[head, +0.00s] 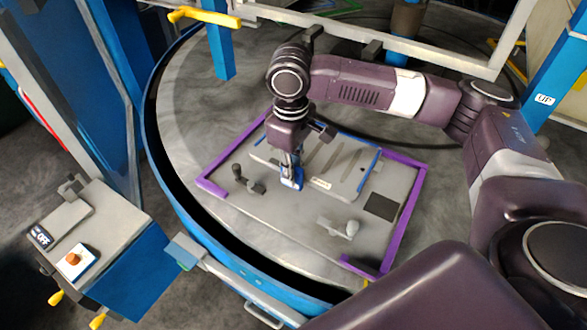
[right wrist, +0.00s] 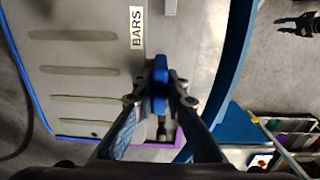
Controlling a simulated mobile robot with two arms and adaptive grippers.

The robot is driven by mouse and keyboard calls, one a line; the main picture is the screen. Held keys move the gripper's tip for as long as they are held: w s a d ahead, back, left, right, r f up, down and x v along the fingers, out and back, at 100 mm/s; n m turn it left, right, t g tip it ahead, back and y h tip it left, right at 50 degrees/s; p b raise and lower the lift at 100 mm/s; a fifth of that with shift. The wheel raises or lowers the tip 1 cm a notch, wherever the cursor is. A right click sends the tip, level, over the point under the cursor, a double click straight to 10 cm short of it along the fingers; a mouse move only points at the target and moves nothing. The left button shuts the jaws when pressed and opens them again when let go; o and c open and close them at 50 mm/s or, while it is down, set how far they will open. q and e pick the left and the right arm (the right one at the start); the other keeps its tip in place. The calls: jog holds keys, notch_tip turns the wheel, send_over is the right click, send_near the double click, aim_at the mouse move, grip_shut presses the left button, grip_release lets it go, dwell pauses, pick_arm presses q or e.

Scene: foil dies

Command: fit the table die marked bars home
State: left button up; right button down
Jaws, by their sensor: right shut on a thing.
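The bars die is a flat grey plate with long slots and blue edging (head: 345,185); in the right wrist view it (right wrist: 85,95) carries a BARS label (right wrist: 136,27). It lies on the grey table (head: 290,225) inside purple corner edging (head: 405,215). My right gripper (head: 292,180) is shut on the die's blue handle (right wrist: 158,85) at the plate's near edge. The wrist and fingers hide part of the die in the head view. Whether the plate touches its stops is too small to tell. A dark two-pronged shape (right wrist: 297,23), probably my left gripper, shows in the right wrist view.
A black-knobbed clamp (head: 243,178) stands left of the die, and a pale-knobbed one (head: 346,227) stands in front. A dark square (head: 380,206) lies to the right. A control box with an orange button (head: 74,259) stands at left. Blue posts (head: 219,45) rise behind.

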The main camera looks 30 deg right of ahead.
jog(key=shift+w+d+r+p, duration=0.15)
jog(key=shift+d+r+p, duration=0.1)
jog(key=shift+p, duration=0.5)
jog(key=shift+f, duration=0.8)
notch_tip(320, 180, down, 2)
jog(key=shift+a+f+b, duration=0.1)
jog(key=shift+b, duration=0.4)
pick_arm(q)
jog(key=shift+w+d+r+b, duration=0.1)
jog(key=shift+w+d+b, duration=0.2)
jog(key=shift+w+d, duration=0.25)
pick_arm(e)
jog(key=shift+f, duration=1.2)
pick_arm(q)
jog(key=shift+r, duration=0.15)
jog(key=shift+r+p, duration=0.35)
jog(key=shift+p, duration=0.2)
jog(key=shift+r+p, duration=0.45)
jog(key=shift+r+p, duration=0.3)
jog(key=shift+r, duration=0.05)
